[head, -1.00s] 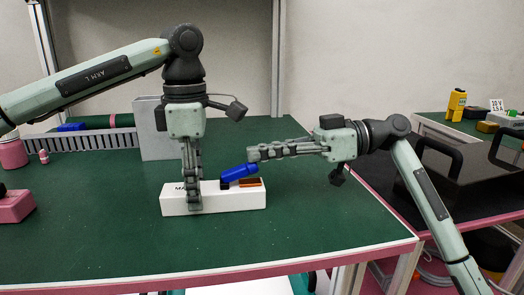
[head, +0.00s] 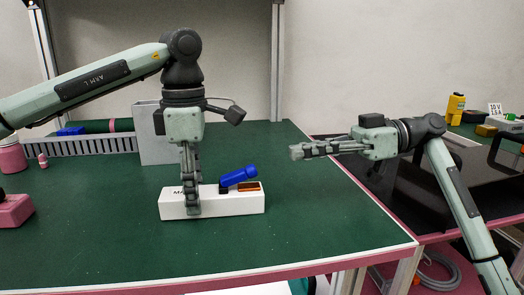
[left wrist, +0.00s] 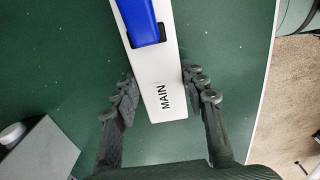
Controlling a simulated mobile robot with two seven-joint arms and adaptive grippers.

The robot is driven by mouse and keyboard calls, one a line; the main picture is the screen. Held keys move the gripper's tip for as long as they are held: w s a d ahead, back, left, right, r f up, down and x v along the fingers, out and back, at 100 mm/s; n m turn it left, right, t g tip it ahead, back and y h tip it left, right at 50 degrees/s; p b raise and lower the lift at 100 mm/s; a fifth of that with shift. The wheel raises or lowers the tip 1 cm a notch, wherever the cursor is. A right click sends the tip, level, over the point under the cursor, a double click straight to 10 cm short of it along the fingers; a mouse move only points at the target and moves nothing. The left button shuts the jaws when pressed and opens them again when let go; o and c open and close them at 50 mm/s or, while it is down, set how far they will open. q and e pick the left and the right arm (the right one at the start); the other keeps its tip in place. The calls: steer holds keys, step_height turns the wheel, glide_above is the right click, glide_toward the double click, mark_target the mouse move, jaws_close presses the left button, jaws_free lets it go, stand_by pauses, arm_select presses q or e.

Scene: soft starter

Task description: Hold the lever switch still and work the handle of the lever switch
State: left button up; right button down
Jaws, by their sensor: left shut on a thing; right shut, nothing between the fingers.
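The lever switch (head: 232,205) is a long white box lying on the green table, with an orange part on its right end. Its blue handle (head: 238,178) tilts up toward the right. In the left wrist view the white box (left wrist: 151,70) shows the word MAIN at its near end, and the blue handle (left wrist: 141,18) reaches out of the top edge. My left gripper (head: 192,208) points straight down and is shut on the box's left part, one finger on each side. My right gripper (head: 298,152) is shut and empty, in the air to the right of the handle, apart from it.
A grey upright panel (head: 158,132) and a slotted grey rail (head: 88,146) stand behind. A pink block (head: 14,209) and a pink canister (head: 11,157) are at the left. The green table (head: 110,235) is clear in front of the switch.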

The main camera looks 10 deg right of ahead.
arm_select(q)
steer(key=shift+f, duration=0.15)
steer(key=o, duration=1.5)
steer(key=shift+c, duration=0.2)
